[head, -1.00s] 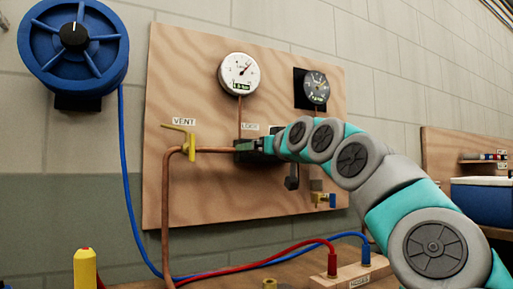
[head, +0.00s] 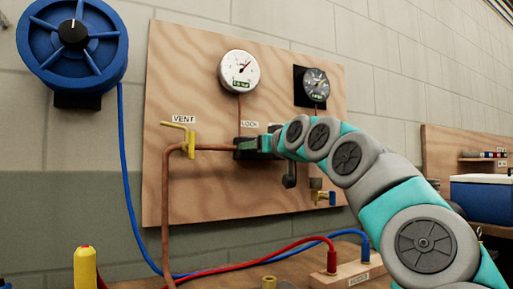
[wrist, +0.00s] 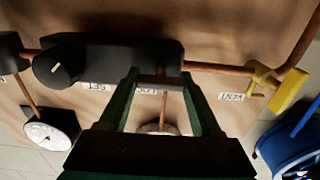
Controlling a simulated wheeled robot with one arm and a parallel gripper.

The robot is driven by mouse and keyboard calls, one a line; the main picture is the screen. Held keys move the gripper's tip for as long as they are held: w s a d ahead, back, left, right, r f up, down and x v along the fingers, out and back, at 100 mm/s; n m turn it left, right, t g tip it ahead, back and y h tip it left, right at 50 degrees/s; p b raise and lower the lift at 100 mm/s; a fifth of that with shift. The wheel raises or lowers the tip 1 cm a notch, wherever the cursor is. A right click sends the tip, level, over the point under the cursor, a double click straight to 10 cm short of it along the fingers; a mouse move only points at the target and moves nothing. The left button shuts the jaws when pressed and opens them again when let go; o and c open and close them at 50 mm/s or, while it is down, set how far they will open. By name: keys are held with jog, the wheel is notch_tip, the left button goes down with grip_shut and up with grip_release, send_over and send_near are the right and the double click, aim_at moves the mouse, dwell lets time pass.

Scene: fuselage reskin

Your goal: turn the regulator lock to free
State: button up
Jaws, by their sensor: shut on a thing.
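The dark regulator body (wrist: 110,62) lies on the copper pipe line, with a round black knob (wrist: 60,68) at its left in the wrist view. The regulator lock (wrist: 160,84) shows as a small grey bar between my fingers, beside the body. My gripper (wrist: 158,78) is shut on it, one green finger at each side. In the head view my gripper (head: 262,145) reaches the dark block under the LOCK label (head: 250,124). My gripper hides part of the regulator there, and the lock's exact angle cannot be told.
The yellow vent valve (head: 189,143) is left of the regulator on the wooden board (head: 200,80). Two round gauges (head: 239,71) (head: 316,84) sit above. Red and blue hoses (head: 300,240) run below.

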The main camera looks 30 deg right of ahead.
jog(key=shift+c, duration=0.9)
jog(key=shift+f+m+b, duration=0.15)
jog(key=shift+m+b, duration=0.3)
jog(key=shift+m, duration=0.65)
jog(key=m, duration=0.2)
jog(key=shift+d+m+b, duration=0.1)
jog(key=shift+m+b, duration=0.2)
jog(key=m, duration=0.3)
jog(key=shift+m, duration=0.4)
jog(key=m, duration=0.1)
jog(key=m+p, duration=0.1)
jog(key=m, duration=0.2)
jog(key=shift+r+p, duration=0.25)
jog(key=shift+p, duration=0.15)
jog(key=shift+f+m+p, duration=0.15)
jog(key=shift+m+p, duration=0.55)
jog(key=shift+m, duration=0.65)
jog(key=shift+f+m+p, duration=0.1)
jog(key=shift+m+p, duration=0.6)
jog(key=shift+m, duration=0.65)
